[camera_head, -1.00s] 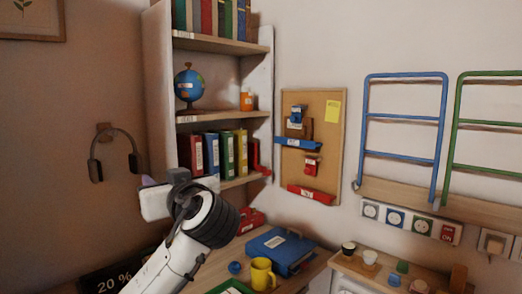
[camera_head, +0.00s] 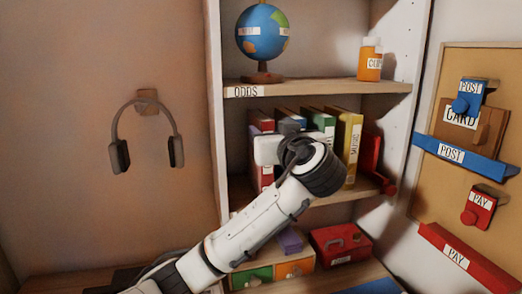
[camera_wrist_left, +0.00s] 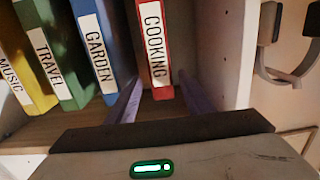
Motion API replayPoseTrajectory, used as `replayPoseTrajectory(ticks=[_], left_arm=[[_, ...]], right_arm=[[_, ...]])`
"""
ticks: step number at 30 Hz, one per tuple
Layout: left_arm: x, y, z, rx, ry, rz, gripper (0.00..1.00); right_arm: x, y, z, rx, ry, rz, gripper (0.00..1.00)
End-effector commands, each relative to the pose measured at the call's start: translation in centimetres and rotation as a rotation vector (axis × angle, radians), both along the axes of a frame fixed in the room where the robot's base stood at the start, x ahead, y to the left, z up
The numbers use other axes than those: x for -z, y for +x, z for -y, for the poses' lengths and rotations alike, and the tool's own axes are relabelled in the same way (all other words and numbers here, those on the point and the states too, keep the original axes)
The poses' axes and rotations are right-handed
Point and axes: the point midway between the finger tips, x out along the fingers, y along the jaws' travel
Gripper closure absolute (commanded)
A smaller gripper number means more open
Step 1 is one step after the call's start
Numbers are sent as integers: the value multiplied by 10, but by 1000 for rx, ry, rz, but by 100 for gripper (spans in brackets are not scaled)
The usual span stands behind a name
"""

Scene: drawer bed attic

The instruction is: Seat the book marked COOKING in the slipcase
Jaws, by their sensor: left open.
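The red book marked COOKING (camera_wrist_left: 154,45) stands upright in the left wrist view, its white label facing the camera. In the head view, the red book (camera_head: 262,124) at the left end of the shelf row is partly hidden by my wrist. My left gripper (camera_wrist_left: 160,88) is open, with one finger to each side of the lower end of the COOKING spine. Whether the fingers touch it I cannot tell. In the head view, the hand of my left gripper (camera_head: 272,148) is before the row. I cannot make out a slipcase with certainty. My right gripper is not in view.
The GARDEN (camera_wrist_left: 98,45), TRAVEL (camera_wrist_left: 48,60) and MUSIC (camera_wrist_left: 14,80) books stand beside COOKING. A shelf wall (camera_wrist_left: 215,50) is close on its other side. The ODDS shelf (camera_head: 310,86) with a globe (camera_head: 262,32) is above. A red box (camera_head: 340,243) sits below.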

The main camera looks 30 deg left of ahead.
Motion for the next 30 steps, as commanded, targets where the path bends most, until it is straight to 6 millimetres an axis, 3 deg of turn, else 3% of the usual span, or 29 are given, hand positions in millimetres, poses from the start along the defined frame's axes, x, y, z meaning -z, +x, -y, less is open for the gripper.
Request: replayPoseTrajectory(ticks=[18,27,30], left_arm=[[0,48,-59,-5,2,0,53],[3,52,-63,-1,-1,1,53],[3,52,-63,-2,-1,1,68]], right_arm=[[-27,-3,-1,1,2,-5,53],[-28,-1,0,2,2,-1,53],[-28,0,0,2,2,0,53]])
